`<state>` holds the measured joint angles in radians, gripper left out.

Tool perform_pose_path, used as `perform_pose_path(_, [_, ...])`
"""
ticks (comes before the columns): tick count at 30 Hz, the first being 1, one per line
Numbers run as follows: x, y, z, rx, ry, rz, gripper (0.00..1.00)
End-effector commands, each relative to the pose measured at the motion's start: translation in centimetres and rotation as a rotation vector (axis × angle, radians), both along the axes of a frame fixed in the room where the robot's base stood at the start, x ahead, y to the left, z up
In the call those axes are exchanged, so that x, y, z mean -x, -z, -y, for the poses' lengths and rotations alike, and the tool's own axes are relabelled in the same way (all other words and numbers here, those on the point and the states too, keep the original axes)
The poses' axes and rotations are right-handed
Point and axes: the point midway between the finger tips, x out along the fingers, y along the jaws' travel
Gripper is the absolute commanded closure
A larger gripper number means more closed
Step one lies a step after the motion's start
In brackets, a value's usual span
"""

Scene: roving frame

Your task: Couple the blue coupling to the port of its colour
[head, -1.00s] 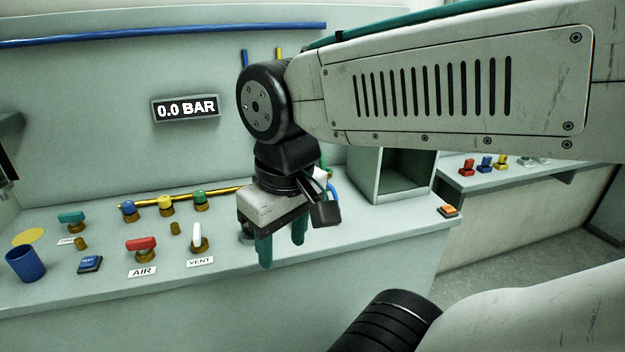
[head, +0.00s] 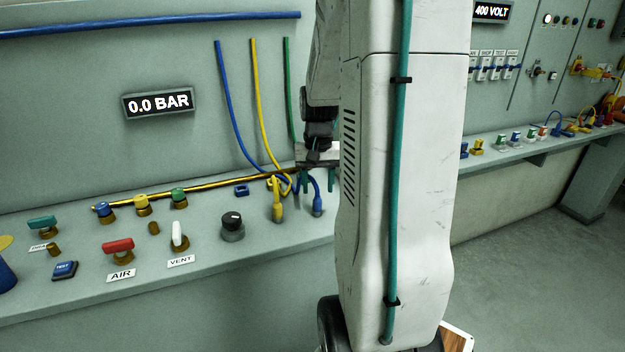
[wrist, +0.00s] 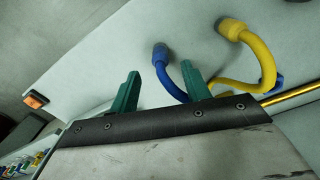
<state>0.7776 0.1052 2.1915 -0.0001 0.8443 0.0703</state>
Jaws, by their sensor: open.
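The blue coupling (head: 317,205) stands on the console at the end of a blue hose. In the wrist view the blue coupling (wrist: 160,55) lies between the two teal fingers, just past their tips, and seems not gripped. My gripper (head: 318,182) is open above it; it also shows in the wrist view (wrist: 160,72). The blue port (head: 105,210) is at the left end of a row on the console, beside a yellow port (head: 141,204) and a green port (head: 179,198). My arm hides the console right of the coupling.
The yellow coupling (head: 278,212) stands close left of the blue one, its hose (wrist: 262,65) looping beside my right finger. A black knob (head: 232,226), white vent lever (head: 179,236) and red air lever (head: 118,246) are further left. A brass pipe (head: 215,184) runs behind.

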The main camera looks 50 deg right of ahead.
Motion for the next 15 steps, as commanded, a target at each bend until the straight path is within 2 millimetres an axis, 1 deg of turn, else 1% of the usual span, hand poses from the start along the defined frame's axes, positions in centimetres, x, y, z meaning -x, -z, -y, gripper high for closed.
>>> perform_pose_path(9, [0.1, 4.8, -0.2, -0.003, -0.002, -0.003, 0.53])
perform_pose_path(12, [0.0, 5.9, -0.1, -0.002, -0.002, -0.002, 0.53])
perform_pose_path(15, [0.0, 6.7, -0.1, -0.001, -0.002, -0.001, 0.53])
